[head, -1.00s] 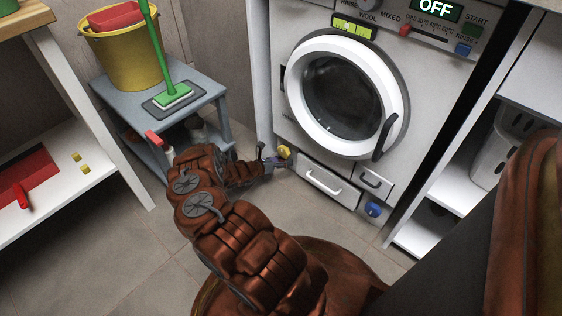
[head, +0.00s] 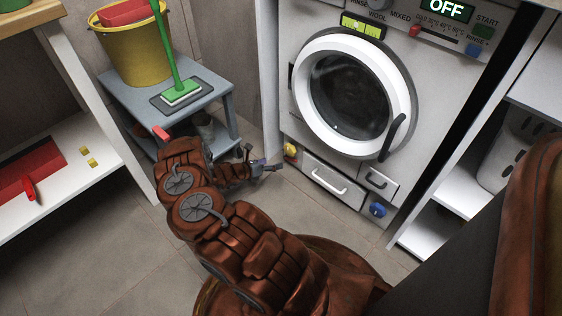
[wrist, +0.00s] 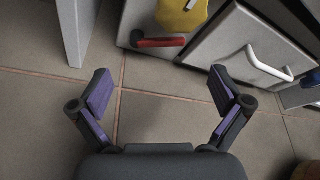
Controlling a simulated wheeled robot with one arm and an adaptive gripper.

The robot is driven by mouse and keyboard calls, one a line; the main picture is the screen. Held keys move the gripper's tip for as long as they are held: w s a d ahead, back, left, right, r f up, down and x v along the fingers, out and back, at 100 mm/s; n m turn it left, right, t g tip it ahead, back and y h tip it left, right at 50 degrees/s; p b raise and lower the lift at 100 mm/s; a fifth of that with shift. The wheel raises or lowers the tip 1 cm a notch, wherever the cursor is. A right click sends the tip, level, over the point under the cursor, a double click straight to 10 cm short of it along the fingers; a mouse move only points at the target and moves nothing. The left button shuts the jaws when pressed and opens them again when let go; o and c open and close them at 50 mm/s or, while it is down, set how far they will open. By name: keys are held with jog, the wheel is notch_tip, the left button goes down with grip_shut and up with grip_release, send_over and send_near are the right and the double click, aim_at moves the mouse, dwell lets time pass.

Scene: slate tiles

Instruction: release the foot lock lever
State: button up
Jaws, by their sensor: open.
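A red lever (wrist: 160,42) with a dark pivot at its left end lies low on the washing machine front, just below a yellow part (wrist: 182,14), in the wrist view. It lies roughly level. In the head view the yellow part (head: 290,149) sits at the machine's lower left corner, and the lever is too small to make out clearly. My gripper (wrist: 162,90) is open and empty, its purple-padded fingers spread over the floor tiles, apart from the lever, which lies beyond the gap between them. In the head view my gripper (head: 262,165) is left of the machine's base.
A drawer with a white handle (wrist: 268,66) is right of the lever. A pale panel edge (wrist: 76,30) stands to the left. A blue knob (head: 378,210) is at the machine's lower right. A grey-blue stool (head: 222,97) bears a yellow bucket (head: 140,55). Tiled floor before the machine is free.

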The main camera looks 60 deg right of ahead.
jog(key=shift+v, duration=1.9)
jog(key=p, duration=0.7)
send_near(291, 159)
jog(key=d, duration=0.2)
jog(key=shift+s+a+f+p, duration=0.15)
jog(key=shift+a+f+p, duration=0.4)
jog(key=shift+f, duration=0.2)
jog(key=shift+s+d+f+b, duration=0.2)
jog(key=shift+d+f+b, duration=0.15)
jog(key=shift+d+b, duration=0.05)
jog(key=b+x, duration=0.2)
jog(key=x, duration=0.4)
jog(key=shift+d+b, duration=0.3)
